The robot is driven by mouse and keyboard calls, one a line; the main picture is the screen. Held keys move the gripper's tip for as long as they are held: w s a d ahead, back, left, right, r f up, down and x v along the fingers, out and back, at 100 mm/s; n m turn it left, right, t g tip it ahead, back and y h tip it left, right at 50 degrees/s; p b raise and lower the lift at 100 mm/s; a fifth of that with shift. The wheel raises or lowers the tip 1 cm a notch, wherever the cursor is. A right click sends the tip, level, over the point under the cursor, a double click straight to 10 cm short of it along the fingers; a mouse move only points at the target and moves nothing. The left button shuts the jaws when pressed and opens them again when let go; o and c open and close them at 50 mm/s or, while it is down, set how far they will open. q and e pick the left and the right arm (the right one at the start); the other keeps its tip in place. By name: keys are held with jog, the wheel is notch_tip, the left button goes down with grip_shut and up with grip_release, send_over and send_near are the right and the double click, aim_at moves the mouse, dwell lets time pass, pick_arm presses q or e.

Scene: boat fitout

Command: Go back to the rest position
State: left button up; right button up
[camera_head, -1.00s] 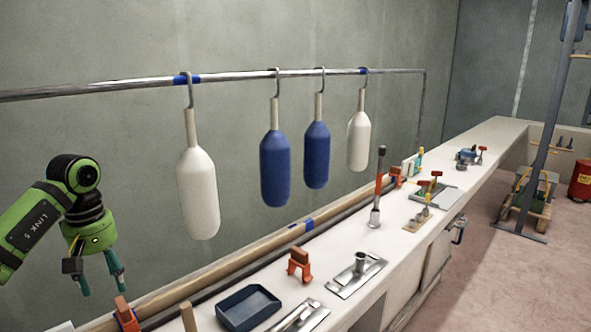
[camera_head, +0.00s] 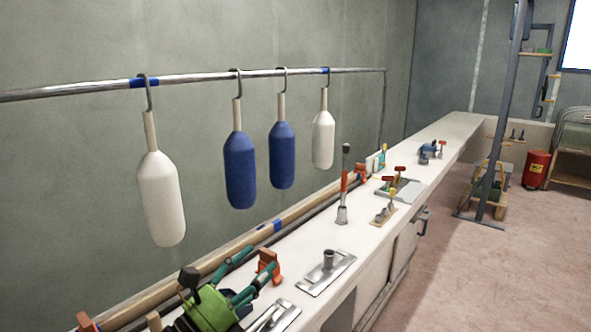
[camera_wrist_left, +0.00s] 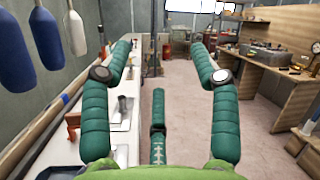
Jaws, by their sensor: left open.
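My left gripper (camera_head: 258,264), green with dark teal fingers, is low in the head view, over the near part of the bench, with its fingers pointing up and to the right. In the left wrist view its fingers (camera_wrist_left: 160,50) are spread wide apart, with nothing held between them. Part of the tray and bench near it is hidden behind the gripper in the head view. My right gripper does not show.
White and blue fenders (camera_head: 240,170) hang from a metal rail (camera_head: 200,78) above the bench. The white bench (camera_head: 375,222) carries an orange clamp (camera_head: 268,262), a metal plate (camera_head: 325,275) and several tools. A blue post (camera_head: 497,130) stands beyond. The floor (camera_head: 500,270) at right is open.

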pick_arm(q)
jog(key=s+a+f+n+g+y, duration=0.1)
jog(key=s+a+f+n+y, duration=0.3)
jog(key=f+n, duration=0.45)
jog(key=s+a+f+n+y, duration=0.1)
jog(key=a+f+n+y, duration=0.5)
jog(key=n, duration=0.5)
jog(key=s+a+f+n+g+y, duration=0.1)
jog(key=s+a+f+n+y, duration=0.2)
jog(key=f+n+y, duration=0.45)
jog(key=s+f+n+g+h, duration=0.1)
jog(key=s+f+n+g, duration=0.4)
jog(key=s, duration=0.6)
jog(key=s+f+n+g+h, duration=0.1)
jog(key=s+f+n+g, duration=0.35)
jog(key=s, duration=0.65)
notch_tip(320, 180, down, 24)
jog(key=s+f+g+b, duration=0.1)
jog(key=s+g, duration=0.1)
jog(key=s+a+f, duration=0.2)
jog(key=s+f, duration=1.1)
jog(key=s, duration=0.2)
jog(key=shift+s+f+g+b, duration=0.25)
jog(key=shift+g+b, duration=0.1)
jog(key=shift+g, duration=0.1)
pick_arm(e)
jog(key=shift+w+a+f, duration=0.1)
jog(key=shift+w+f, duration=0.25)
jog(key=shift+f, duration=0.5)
